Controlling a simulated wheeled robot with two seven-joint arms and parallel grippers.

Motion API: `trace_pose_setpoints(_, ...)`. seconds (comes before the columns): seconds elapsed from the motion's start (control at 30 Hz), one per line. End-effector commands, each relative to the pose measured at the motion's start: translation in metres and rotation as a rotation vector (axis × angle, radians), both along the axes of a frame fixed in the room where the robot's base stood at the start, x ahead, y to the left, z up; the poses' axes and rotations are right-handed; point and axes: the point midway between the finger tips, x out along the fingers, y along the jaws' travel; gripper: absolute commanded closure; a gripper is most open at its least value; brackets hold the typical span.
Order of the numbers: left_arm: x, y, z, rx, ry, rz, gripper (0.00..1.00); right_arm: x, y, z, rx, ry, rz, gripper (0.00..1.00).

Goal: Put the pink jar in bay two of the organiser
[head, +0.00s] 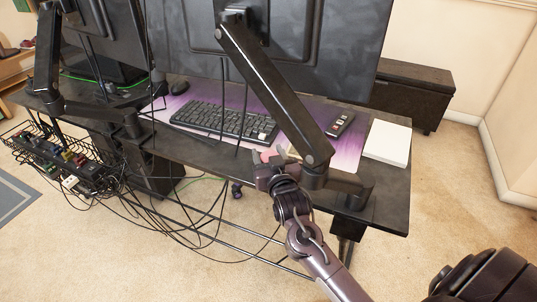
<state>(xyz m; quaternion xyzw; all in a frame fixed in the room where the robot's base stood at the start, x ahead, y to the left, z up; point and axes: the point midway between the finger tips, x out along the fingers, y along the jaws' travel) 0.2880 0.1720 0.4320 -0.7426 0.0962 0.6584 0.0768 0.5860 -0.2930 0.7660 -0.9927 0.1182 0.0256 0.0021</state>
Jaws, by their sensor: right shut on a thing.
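My right gripper (270,162) reaches over the near edge of the desk, beside the foot of the right monitor arm. It is shut on a small pink thing (268,155), which looks like the pink jar. The fingers hide part of it, and I cannot tell whether it touches the desk. I cannot make out an organiser with bays in this view. My left gripper is not in view.
The black desk (395,190) carries a keyboard (222,119), a small dark handset (340,124) and a white box (388,142). The right monitor arm (275,88) stands close by my gripper. Cables (190,215) hang below the desk's near edge.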

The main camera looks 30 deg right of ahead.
Motion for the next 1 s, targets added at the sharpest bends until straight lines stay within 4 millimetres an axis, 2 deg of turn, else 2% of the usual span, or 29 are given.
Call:
trace_pose_setpoints(0.07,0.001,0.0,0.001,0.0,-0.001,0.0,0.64,0.0,0.0,-0.003,0.0,0.0,0.0,0.72)
trace_pose_setpoints(0.1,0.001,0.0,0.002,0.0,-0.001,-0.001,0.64,0.0,0.0,-0.003,0.0,0.0,0.0,0.46)
trace_pose_setpoints(0.27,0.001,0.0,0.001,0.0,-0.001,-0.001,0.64,0.0,0.0,-0.002,0.0,0.0,0.0,0.27)
trace_pose_setpoints(0.63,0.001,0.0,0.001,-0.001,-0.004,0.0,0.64,-0.004,0.001,0.0,0.0,0.002,0.0,0.27)
trace_pose_setpoints(0.77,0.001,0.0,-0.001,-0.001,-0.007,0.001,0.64,-0.023,0.006,0.001,0.002,0.003,0.0,0.27)
trace_pose_setpoints(1.0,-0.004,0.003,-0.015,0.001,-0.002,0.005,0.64,-0.074,0.018,0.003,0.002,0.004,0.001,0.27)
